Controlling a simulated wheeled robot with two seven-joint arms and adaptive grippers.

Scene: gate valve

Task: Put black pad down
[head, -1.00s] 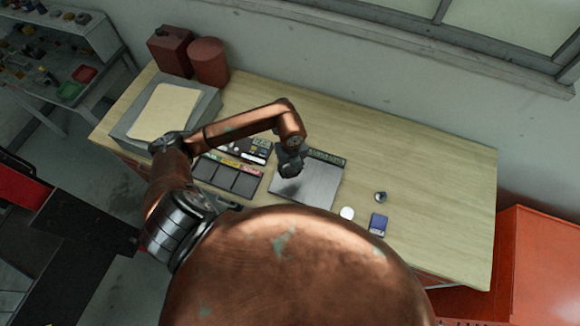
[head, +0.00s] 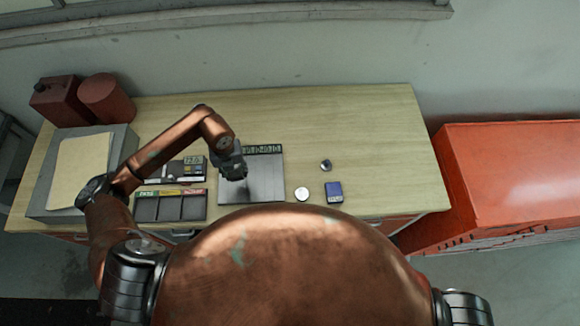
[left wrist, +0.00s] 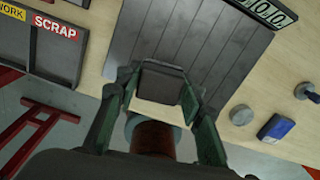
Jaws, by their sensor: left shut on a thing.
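My left gripper (head: 233,170) is over the upper left part of a grey plate (head: 265,185) with a digit label on its far edge. In the left wrist view its green fingers (left wrist: 157,85) are shut on a dark, square-looking pad (left wrist: 160,86). The slatted surface of the plate (left wrist: 205,40) lies behind the pad there. Whether the pad touches the plate, I cannot tell. In the head view the gripper hides the pad. My right gripper is not in view.
Right of the plate are a white disc (head: 302,194), a small grey knob (head: 326,165) and a blue box (head: 333,190). Left are a compartment tray (head: 170,207), a label case (head: 180,168) and a grey bin (head: 45,200). The table's right part (head: 390,140) is clear.

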